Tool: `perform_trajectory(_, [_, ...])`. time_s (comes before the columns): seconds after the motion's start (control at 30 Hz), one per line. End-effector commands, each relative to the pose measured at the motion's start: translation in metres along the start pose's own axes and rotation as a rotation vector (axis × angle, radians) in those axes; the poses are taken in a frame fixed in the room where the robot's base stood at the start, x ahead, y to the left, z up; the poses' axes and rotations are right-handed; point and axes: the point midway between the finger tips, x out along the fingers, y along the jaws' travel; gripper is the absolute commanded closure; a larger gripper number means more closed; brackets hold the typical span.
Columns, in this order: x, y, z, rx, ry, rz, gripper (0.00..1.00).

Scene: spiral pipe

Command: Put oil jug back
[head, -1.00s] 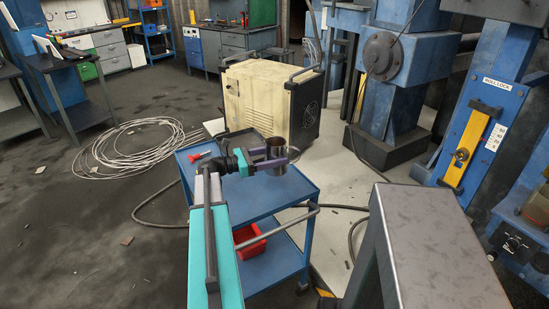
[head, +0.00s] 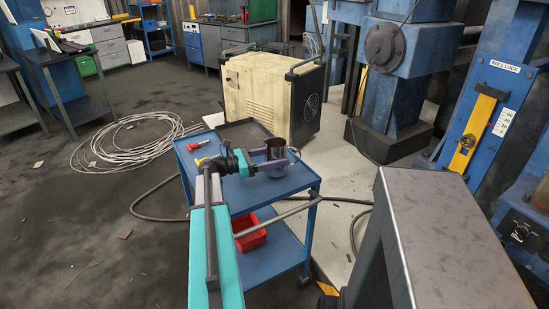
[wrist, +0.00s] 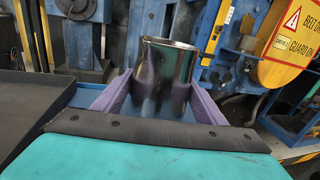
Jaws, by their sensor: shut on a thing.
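The oil jug (head: 277,162) is a shiny dark metal cup with an open top and a thin handle on its right side. My gripper (head: 272,166) has its purple fingers on either side of the jug and is shut on it. The jug is upright over the right part of the blue cart's top (head: 245,198); I cannot tell whether its base touches. In the wrist view the jug (wrist: 168,75) stands between the two purple fingers (wrist: 160,98), and its lower part is hidden by my gripper.
A dark tray (head: 241,128) is at the cart's back edge, and a red-handled tool (head: 196,146) lies at the left. A red bin (head: 249,234) is on the lower shelf. A cream cabinet (head: 270,95) stands behind the cart. Bare cart top lies in front of the jug.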

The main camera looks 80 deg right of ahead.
Motion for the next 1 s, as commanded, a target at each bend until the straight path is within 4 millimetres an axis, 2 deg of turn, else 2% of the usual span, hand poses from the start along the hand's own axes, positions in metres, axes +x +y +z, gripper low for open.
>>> perform_trajectory(0.2, [-0.0002, 0.0005, -0.0068, 0.0, -0.002, 0.0, 0.69])
perform_trajectory(1.0, [-0.0006, 0.0009, -0.0106, 0.0, -0.002, 0.001, 0.69])
